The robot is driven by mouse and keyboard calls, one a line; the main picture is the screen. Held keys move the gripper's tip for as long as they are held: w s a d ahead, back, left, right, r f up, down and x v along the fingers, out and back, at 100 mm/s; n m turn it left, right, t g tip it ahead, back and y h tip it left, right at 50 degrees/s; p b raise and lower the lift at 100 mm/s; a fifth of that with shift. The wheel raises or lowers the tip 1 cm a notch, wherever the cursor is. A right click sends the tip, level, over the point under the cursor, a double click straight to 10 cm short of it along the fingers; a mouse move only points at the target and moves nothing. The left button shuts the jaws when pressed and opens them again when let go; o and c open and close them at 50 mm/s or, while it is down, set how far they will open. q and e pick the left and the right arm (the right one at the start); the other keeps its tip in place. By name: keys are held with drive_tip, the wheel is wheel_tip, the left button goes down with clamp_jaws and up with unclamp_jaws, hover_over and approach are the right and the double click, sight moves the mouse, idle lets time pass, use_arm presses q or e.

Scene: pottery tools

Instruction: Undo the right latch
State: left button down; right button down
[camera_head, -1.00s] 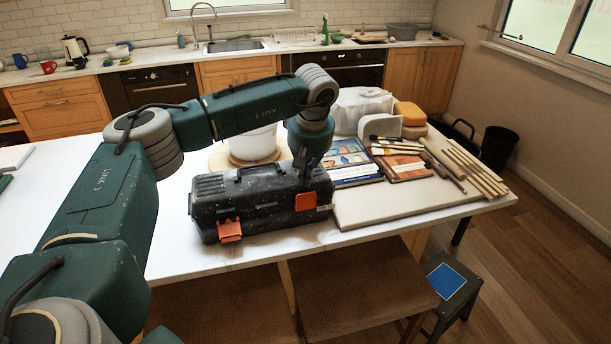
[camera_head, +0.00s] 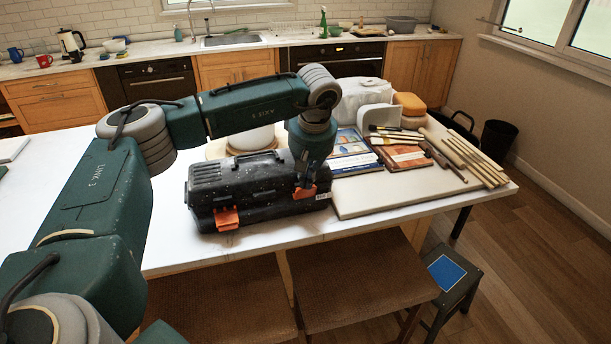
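A black speckled toolbox (camera_head: 262,203) with a top handle stands on the white table, its lid down. Its left orange latch (camera_head: 227,218) shows on the front face. Its right orange latch (camera_head: 304,193) is partly covered by my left gripper (camera_head: 305,186), which points down at the box's right front from above. The dark fingers are at or very near this latch. They are small and dark, so I cannot tell whether they are open or shut, or whether they touch the latch. My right gripper is not in view.
Books (camera_head: 404,157) and a pale board (camera_head: 400,193) with brushes and wooden tools lie right of the toolbox. A white pot (camera_head: 252,140) stands behind it. Stools (camera_head: 360,277) stand under the table's front edge. The table (camera_head: 165,235) is clear left of the box.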

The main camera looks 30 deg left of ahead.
use_arm(q)
drive_tip(key=s+d+r+p, duration=0.3)
drive_tip(key=r+p, duration=0.1)
drive_tip(key=r, duration=0.2)
drive_tip(key=shift+d, duration=0.4)
idle(0.9)
idle(0.5)
